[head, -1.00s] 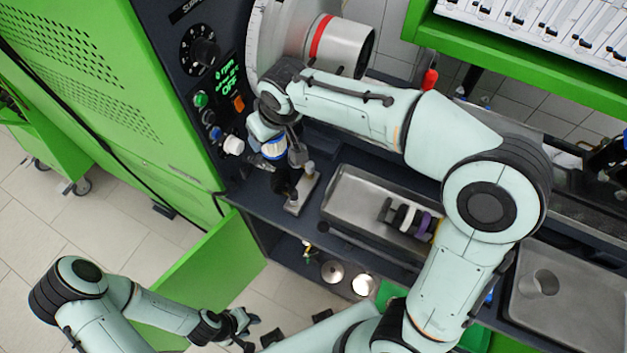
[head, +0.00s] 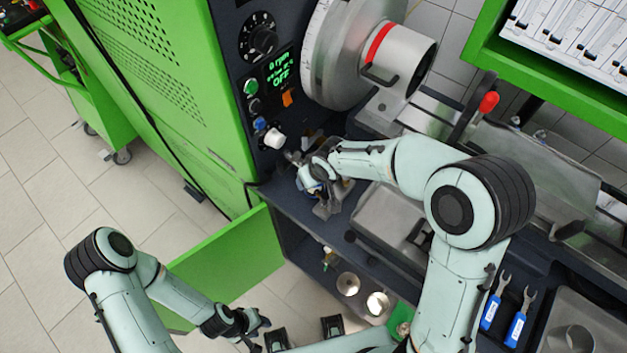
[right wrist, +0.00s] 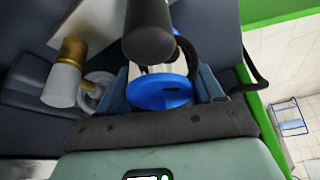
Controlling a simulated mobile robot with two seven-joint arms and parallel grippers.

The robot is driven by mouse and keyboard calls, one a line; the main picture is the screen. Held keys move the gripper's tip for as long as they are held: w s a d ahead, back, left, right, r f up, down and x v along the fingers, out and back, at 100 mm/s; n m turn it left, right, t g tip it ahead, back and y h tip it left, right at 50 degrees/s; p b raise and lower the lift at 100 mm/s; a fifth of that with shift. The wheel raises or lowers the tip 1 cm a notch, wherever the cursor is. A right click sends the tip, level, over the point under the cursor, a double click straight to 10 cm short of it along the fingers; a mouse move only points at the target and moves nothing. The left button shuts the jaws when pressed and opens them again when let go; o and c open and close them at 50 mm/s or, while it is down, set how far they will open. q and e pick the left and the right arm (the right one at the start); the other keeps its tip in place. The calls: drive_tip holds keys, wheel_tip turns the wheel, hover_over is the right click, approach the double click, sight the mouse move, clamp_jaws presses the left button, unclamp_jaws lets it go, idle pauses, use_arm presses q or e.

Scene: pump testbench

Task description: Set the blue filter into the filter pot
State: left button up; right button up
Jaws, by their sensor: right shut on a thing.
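My right gripper (right wrist: 160,90) is shut on the blue filter, whose round blue face (right wrist: 160,92) shows between the fingers in the right wrist view. In the head view, my right gripper (head: 318,182) is low over the bench beside the control panel, and its wrist mostly hides the filter. A grey metal fitting (head: 332,205) is right under it. I cannot tell whether this is the filter pot, or whether the filter touches it. A black cylinder (right wrist: 148,30) stands just beyond the filter. My left gripper (head: 258,330) is open and empty, low at the front left.
The control panel (head: 268,85) and large drum (head: 330,50) stand behind the gripper. A white part with a brass collar (right wrist: 65,75) is close by. A metal tray (head: 385,215) lies to the right. The green door (head: 230,265) hangs open below. Two blue-handled wrenches (head: 505,315) lie farther right.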

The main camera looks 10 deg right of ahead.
drive_tip(key=shift+f, duration=0.8)
drive_tip(key=shift+f, duration=0.2)
drive_tip(key=o, duration=1.2)
